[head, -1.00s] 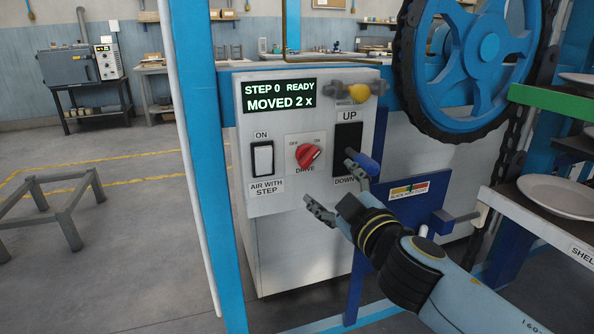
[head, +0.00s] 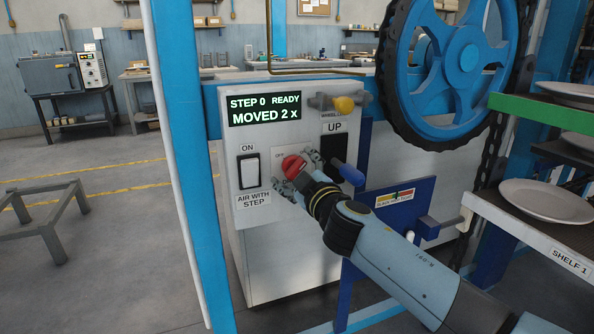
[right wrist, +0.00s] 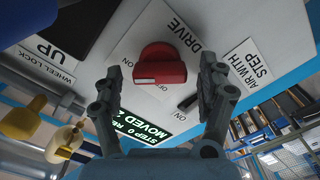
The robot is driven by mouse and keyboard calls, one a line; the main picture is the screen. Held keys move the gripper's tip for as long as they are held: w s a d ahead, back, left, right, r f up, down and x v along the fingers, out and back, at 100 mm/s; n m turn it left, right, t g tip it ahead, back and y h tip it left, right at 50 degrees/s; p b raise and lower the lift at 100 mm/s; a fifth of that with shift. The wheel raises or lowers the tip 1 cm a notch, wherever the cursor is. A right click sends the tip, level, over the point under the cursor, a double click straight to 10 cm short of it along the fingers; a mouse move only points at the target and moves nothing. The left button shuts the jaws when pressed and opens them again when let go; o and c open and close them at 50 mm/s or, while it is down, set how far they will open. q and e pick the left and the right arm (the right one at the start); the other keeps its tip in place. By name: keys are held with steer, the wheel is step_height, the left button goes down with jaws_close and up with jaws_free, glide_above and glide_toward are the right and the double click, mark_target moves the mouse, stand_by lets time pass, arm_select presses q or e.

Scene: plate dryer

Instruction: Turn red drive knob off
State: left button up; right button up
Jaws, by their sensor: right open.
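The red drive knob (head: 292,164) is on the white control panel (head: 236,212), between the air switch and the UP/DOWN switch. In the right wrist view, the knob (right wrist: 160,62) shows its grip bar with a white mark on the bar's edge. I cannot tell for sure which label it points to. My right gripper (head: 296,173) is open at the knob, one finger on each side. In the right wrist view, the fingers of the right gripper (right wrist: 160,72) show gaps to the knob. My left gripper is not in view.
The white air switch (head: 249,171) is left of the knob. The black UP/DOWN switch (head: 335,147) and a blue lever handle (head: 347,173) are close on the right. A yellow knob (head: 344,104) is above. A blue post (head: 186,150) stands left, shelves with plates (head: 545,201) right.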

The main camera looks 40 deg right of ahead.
steer(key=c, duration=1.2)
steer(key=shift+n, duration=0.3)
steer(key=n, duration=0.3)
steer(key=shift+f, duration=0.1)
steer(key=n, duration=1)
steer(key=shift+f+p, duration=0.15)
steer(key=shift+p, duration=0.25)
steer(key=shift+f+n, duration=0.1)
steer(key=shift+n, duration=2)
steer(key=shift+n+p, duration=0.3)
